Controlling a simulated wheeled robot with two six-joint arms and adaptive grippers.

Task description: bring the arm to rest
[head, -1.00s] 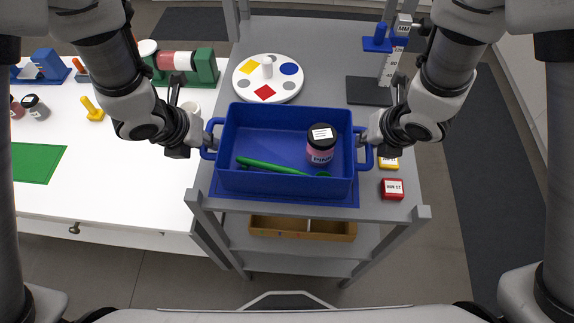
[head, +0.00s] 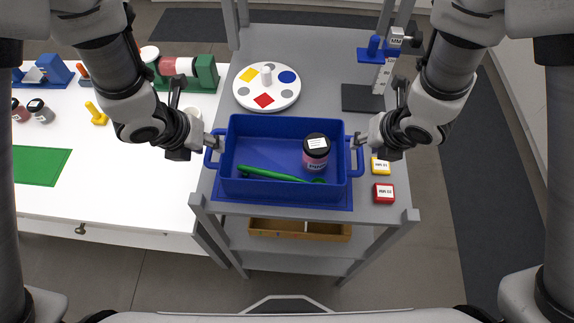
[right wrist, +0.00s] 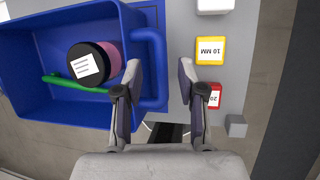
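The blue tray (head: 262,188) stands on a blue mat (head: 285,206) on the grey cart top. A pink jar with a black lid (head: 316,152) stands inside it, and a green tool (head: 270,175) lies on its floor. My left gripper (head: 217,138) is by the tray's left handle (head: 211,158); its fingers are too small to read. My right gripper (head: 359,141) is by the right handle (head: 357,160). In the right wrist view that gripper (right wrist: 161,85) is open, its fingers apart on either side of the handle (right wrist: 155,65), with no visible grip.
A round white plate with coloured patches (head: 266,104) stands behind the tray. Yellow (head: 380,166) and red (head: 383,193) labelled blocks sit at the right. The white table (head: 90,180) is at the left.

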